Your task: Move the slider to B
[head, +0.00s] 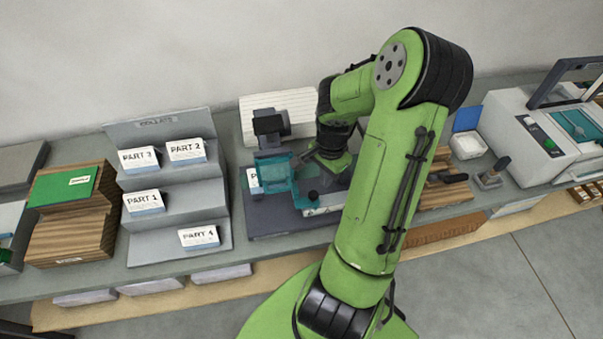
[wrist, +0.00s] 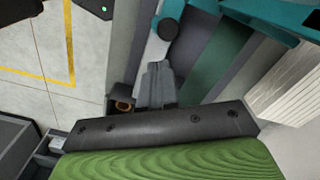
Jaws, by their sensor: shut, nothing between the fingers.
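The device with a teal frame (head: 277,177) stands on a dark base (head: 270,222) in the middle of the bench. A small black round knob (head: 313,195) sits at its front right, above a pale strip (head: 325,210); it may be the slider. In the wrist view the knob (wrist: 168,28) sits on a teal part just beyond my fingertips. My gripper (wrist: 157,68) is shut and empty, its fingers close to the knob; I cannot tell whether they touch. No letter B is readable, and my arm hides the device's right side.
A grey stepped rack (head: 175,215) with PART cards stands left of the device. A white machine (head: 535,135) stands at the right. A white ribbed panel (head: 290,108) is behind. A wooden block with a dark handle (head: 445,190) is right of my arm.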

